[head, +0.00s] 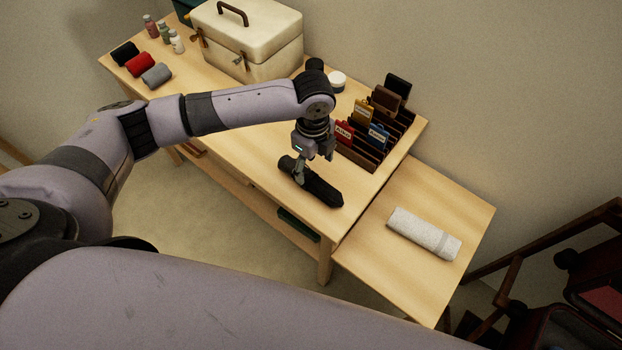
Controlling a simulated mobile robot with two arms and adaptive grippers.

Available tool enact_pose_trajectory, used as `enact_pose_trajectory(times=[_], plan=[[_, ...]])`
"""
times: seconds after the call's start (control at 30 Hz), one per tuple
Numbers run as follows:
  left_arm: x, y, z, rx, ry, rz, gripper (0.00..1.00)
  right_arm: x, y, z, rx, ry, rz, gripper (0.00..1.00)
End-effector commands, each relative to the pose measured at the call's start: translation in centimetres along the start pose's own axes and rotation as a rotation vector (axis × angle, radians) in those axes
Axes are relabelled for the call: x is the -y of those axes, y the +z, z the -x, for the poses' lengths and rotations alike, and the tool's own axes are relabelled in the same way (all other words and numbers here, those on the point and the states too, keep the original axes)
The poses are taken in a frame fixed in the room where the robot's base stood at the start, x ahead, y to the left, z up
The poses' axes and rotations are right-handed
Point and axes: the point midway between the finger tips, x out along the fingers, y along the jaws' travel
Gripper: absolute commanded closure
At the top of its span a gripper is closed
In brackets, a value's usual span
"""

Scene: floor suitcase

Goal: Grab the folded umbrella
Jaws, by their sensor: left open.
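The folded umbrella (320,189) is a black, narrow bundle lying on the wooden table near its front right edge. My left gripper (300,178) points down over the umbrella's left end. Its jaws are open, with the fingers at the umbrella; I cannot tell whether they touch it. The gripper partly hides that end of the umbrella. My right gripper is not in view.
A wooden rack (385,133) with wallets and tags stands just behind the umbrella. A cream case (245,40), rolled cloths (140,64) and small bottles (164,32) are further back. A rolled white towel (424,233) lies on the lower side table (470,208). The table's middle is clear.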

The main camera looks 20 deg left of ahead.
Motion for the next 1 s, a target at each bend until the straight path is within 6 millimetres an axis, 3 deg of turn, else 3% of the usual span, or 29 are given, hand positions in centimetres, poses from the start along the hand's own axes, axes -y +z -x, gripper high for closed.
enact_pose_trajectory(times=[0.27, 0.6, 0.87, 1.0], plan=[[-0.2, 0.0, -2.1, 0.0, 0.001, 0.0, 0.34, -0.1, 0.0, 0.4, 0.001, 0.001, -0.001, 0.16], [-0.7, -0.1, -6.5, -0.001, 0.0, 0.0, 0.34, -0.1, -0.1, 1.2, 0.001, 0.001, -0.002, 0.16], [-0.6, -0.1, -6.8, -0.001, -0.001, 0.0, 0.34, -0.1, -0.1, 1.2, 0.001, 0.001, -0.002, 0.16], [-0.6, -0.1, -6.7, -0.001, -0.001, 0.0, 0.43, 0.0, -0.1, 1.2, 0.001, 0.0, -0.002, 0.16]])
